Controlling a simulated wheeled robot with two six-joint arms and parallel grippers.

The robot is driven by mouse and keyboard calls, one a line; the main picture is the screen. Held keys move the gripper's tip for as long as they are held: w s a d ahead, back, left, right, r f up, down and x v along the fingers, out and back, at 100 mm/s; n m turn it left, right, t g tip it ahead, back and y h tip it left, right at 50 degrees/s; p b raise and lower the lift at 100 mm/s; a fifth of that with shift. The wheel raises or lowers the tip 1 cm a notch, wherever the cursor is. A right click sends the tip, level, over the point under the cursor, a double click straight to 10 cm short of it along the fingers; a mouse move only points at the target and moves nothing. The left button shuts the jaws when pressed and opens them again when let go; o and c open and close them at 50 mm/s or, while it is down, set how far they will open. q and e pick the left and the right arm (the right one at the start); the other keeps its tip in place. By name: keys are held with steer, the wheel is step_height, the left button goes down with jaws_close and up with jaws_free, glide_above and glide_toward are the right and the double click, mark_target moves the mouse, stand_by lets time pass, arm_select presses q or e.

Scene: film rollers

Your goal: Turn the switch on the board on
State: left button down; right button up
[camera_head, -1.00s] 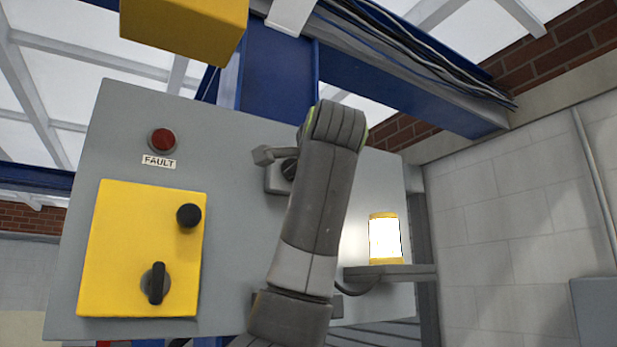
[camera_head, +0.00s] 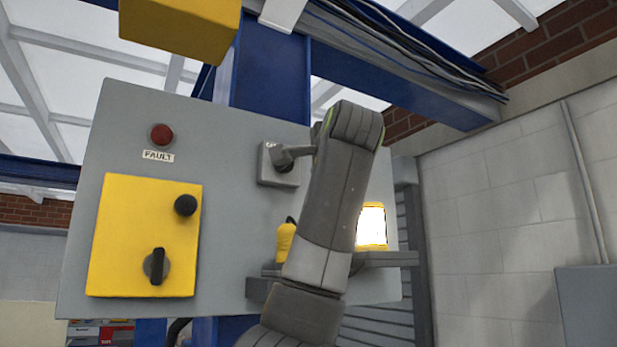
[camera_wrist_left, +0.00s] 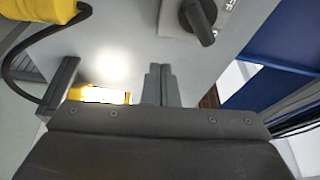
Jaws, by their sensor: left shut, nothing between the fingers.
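The grey board (camera_head: 235,205) carries a grey switch box (camera_head: 272,175) with a dark rotary handle (camera_head: 287,156) that points right towards my arm. In the left wrist view the dark handle (camera_wrist_left: 200,20) is at the top, beside a partly cut-off label reading "FF". My left gripper (camera_wrist_left: 160,72) is shut and empty, with its fingertips a little apart from the handle in that picture. In the head view my left arm's wrist hides the gripper and ends just right of the switch. My right gripper is not in view.
A yellow plate (camera_head: 120,230) on the board's left bears a black button (camera_head: 185,205) and a black knob (camera_head: 157,265). A red light (camera_head: 162,134) is above a FAULT label. A glowing yellow lamp (camera_head: 371,228) and a yellow bottle-like thing (camera_head: 285,243) stand by a ledge below the switch.

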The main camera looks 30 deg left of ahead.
arm_select(q)
steer(key=s+d, duration=0.1)
steer(key=s+d+b, duration=0.1)
steer(key=s, duration=0.1)
steer(key=s+d+r, duration=0.1)
steer(key=shift+s+b, duration=0.15)
steer(key=shift+b, duration=0.2)
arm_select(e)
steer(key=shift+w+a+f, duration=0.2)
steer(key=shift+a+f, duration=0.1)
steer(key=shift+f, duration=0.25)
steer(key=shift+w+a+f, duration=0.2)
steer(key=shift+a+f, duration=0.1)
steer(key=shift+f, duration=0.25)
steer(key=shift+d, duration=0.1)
